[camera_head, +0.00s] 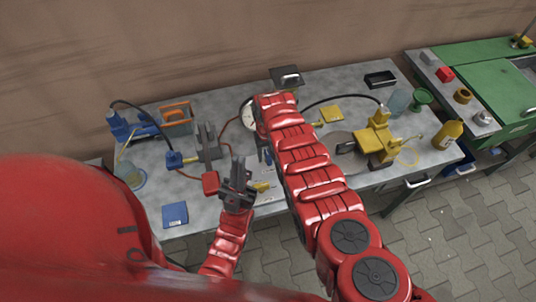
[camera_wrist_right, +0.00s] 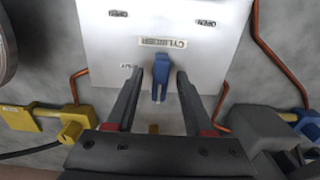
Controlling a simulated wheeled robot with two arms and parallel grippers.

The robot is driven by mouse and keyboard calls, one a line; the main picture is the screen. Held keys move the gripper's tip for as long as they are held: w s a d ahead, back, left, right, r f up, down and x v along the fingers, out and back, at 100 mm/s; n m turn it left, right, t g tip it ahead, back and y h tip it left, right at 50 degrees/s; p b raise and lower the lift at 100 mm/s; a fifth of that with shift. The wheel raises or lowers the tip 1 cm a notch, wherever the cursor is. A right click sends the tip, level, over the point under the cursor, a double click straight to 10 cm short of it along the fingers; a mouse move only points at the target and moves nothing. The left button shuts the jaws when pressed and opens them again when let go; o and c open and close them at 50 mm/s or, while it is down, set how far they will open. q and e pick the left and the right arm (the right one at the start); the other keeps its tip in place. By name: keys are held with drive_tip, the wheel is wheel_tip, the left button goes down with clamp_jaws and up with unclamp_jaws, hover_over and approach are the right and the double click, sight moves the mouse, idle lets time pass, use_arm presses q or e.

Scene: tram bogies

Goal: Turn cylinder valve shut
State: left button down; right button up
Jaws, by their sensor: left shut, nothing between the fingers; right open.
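In the right wrist view, a pale panel (camera_wrist_right: 110,45) carries a label reading CYLINDER. Below the label, a blue valve lever (camera_wrist_right: 160,80) points down the picture. My right gripper (camera_wrist_right: 160,74) is open, with one finger on each side of the lever; I cannot tell whether either touches it. In the head view, my right arm hides the right gripper and most of the panel. My left gripper (camera_head: 238,163) is shut and empty above the bench, left of the panel.
The grey bench (camera_head: 325,88) holds a round gauge (camera_head: 249,115), a yellow machine (camera_head: 376,138) and a yellow bottle (camera_head: 447,135) on the right. Copper pipes (camera_wrist_right: 79,84) and a yellow fitting (camera_wrist_right: 72,128) flank the panel.

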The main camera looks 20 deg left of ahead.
clamp_jaws()
idle(0.5)
drive_tip(key=m, duration=0.3)
drive_tip(key=shift+s+f+m, duration=0.1)
drive_tip(key=shift+m, duration=0.3)
drive_tip(key=m+b, duration=0.1)
drive_tip(key=m, duration=0.3)
drive_tip(key=shift+m, duration=0.3)
drive_tip(key=m+b, duration=0.2)
drive_tip(key=m, duration=0.3)
drive_tip(key=shift+f, duration=0.1)
drive_tip(key=shift+m+b, duration=1.1)
drive_tip(key=shift+m, duration=1.2)
